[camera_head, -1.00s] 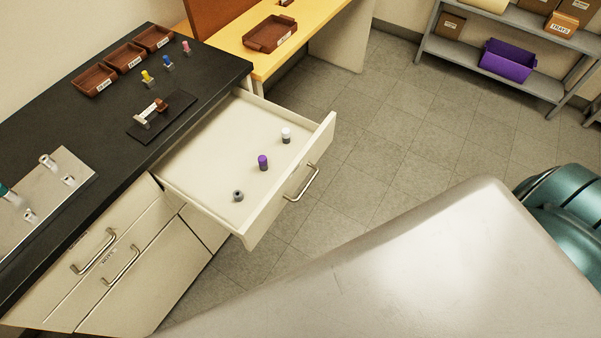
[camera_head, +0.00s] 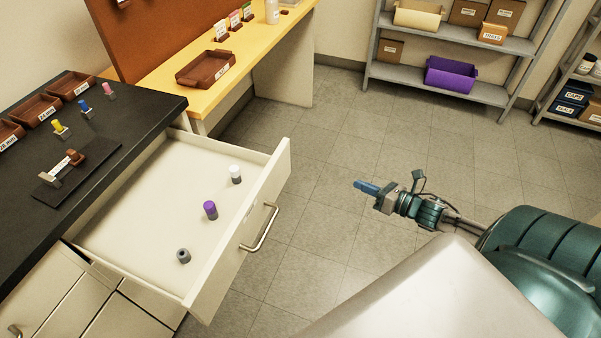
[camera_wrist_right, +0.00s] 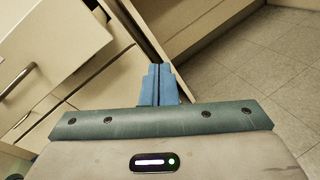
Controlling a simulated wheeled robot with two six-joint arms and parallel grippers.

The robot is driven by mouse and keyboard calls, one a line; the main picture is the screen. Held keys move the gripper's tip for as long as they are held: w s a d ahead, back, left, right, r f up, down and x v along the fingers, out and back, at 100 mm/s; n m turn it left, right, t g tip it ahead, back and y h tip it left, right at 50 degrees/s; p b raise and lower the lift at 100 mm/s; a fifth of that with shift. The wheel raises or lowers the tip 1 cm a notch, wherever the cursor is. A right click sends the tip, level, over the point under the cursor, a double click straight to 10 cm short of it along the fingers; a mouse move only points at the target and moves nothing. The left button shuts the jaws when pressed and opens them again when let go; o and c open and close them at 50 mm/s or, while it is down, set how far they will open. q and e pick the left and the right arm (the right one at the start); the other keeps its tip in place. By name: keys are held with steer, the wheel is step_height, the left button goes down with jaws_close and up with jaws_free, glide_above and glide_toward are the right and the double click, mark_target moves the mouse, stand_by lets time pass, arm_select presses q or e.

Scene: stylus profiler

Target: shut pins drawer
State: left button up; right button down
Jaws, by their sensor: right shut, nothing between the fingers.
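The pins drawer (camera_head: 165,225) stands pulled out from under the black counter in the head view. Its front carries a metal bar handle (camera_head: 260,227). Inside lie a white-topped pin (camera_head: 235,174), a purple-topped pin (camera_head: 210,210) and a grey pin (camera_head: 183,256). My right gripper (camera_head: 362,186) is to the right of the drawer front, apart from it, with its blue fingers pointing left. Its fingers (camera_wrist_right: 157,84) are shut and empty in the right wrist view, where a cream drawer front with a handle (camera_wrist_right: 18,82) shows at the left. My left gripper is not in view.
The black counter (camera_head: 105,110) holds brown trays, coloured pins on stands and a small fixture (camera_head: 62,168). A yellow table (camera_head: 235,62) stands behind it. Grey shelves (camera_head: 450,90) with boxes stand at the back. The tiled floor between is clear.

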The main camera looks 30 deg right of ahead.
steer(key=a+r+n+y+b, duration=0.2)
steer(key=a+r+n+y, duration=0.2)
steer(key=a+r+n, duration=0.3)
steer(key=n+b, duration=0.1)
steer(key=b, duration=0.7)
glide_toward(288, 163)
steer(key=shift+g+y, duration=0.3)
steer(key=shift+g, duration=0.1)
steer(key=p+x, duration=0.1)
steer(key=x, duration=0.3)
steer(key=shift+w+d+r+p, duration=0.1)
steer(key=shift+w+r+p, duration=0.15)
steer(key=shift+w+p, duration=0.15)
steer(key=shift+w+a, duration=0.25)
steer(key=shift+w, duration=0.1)
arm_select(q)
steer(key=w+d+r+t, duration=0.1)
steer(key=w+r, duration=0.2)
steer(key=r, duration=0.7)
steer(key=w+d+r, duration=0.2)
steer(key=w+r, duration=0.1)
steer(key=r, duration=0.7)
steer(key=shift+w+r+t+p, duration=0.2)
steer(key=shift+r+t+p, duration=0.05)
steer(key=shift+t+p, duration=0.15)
arm_select(e)
steer(key=shift+w+a+f, duration=0.2)
steer(key=shift+w+a, duration=0.25)
steer(key=shift+w, duration=0.1)
